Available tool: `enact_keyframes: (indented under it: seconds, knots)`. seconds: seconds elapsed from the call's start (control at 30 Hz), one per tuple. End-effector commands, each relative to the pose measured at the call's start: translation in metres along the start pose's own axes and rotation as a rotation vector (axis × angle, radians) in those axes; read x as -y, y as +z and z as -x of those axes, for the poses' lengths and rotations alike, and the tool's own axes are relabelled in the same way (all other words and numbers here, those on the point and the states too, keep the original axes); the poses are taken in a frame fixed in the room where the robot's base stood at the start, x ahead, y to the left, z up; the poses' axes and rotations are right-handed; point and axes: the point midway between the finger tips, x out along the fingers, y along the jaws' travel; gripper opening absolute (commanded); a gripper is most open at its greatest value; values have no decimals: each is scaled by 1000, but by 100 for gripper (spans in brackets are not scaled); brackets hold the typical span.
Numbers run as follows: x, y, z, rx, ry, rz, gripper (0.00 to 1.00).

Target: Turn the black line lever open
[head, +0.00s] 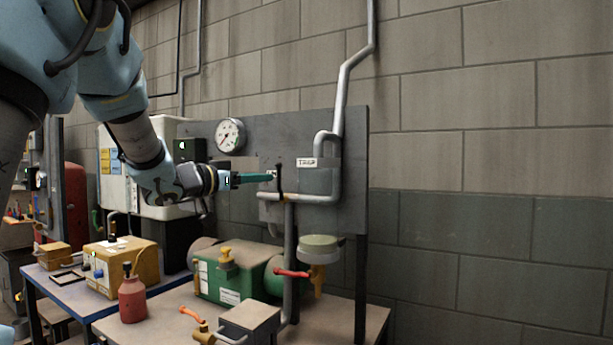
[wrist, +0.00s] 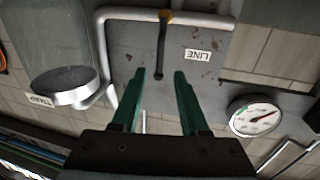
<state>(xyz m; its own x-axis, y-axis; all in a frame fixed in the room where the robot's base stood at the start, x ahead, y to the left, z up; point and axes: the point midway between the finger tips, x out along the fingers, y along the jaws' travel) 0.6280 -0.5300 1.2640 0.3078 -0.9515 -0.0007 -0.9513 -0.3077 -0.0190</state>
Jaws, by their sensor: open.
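The black line lever (head: 279,181) stands upright from a horizontal grey pipe on the dark panel, across the pipe's run. In the wrist view the lever (wrist: 161,45) hangs down from a brass-orange valve (wrist: 165,17), beside a "LINE" label (wrist: 197,55). My gripper (head: 268,177) reaches in from the left, its teal fingers at the lever. In the wrist view my gripper (wrist: 160,75) is open, with the lever's free end between the two fingertips. I see a gap on both sides; contact is not visible.
A pressure gauge (head: 230,136) is on the panel, left of the lever. A "TRAP" label (head: 307,162) and bent pipe (head: 334,165) are close on the right. Below are a red-handled valve (head: 292,273), a green tank (head: 222,282) and a red bottle (head: 132,298).

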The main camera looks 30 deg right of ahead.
Motion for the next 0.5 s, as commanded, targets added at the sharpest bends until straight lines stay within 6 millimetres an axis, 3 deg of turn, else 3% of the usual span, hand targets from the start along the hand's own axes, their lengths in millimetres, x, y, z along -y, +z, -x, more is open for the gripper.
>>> enact_keyframes:
  seconds: [0.17,0.5]
  knots:
    - [-2,-2,-19,0,7,1,44]
    - [-1,-2,-80,1,5,0,44]
